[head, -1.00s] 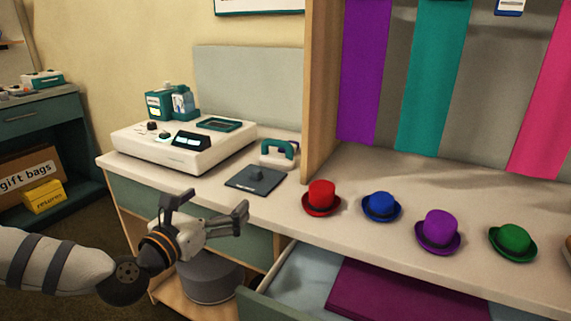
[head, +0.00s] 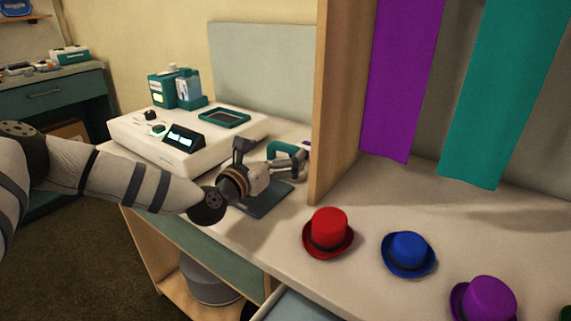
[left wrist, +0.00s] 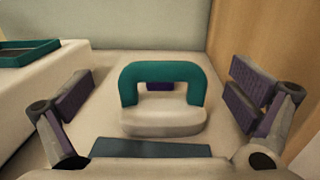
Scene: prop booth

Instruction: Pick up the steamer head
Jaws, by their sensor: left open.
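The steamer head has a teal arched handle on a pale base. It stands on the counter in the left wrist view (left wrist: 163,118), centred between my fingers and apart from them. In the head view the steamer head (head: 284,149) is partly hidden behind my left gripper (head: 268,162). My left gripper is open, its two purple-padded fingers spread wide to either side of the steamer head in the left wrist view (left wrist: 162,98). My right gripper is in neither view.
A dark plate (head: 264,203) lies just in front of the steamer head. A white console (head: 150,140) stands to the left and a wooden partition (head: 335,110) to the right. Red (head: 328,230), blue (head: 407,252) and purple (head: 483,300) hats sit along the counter.

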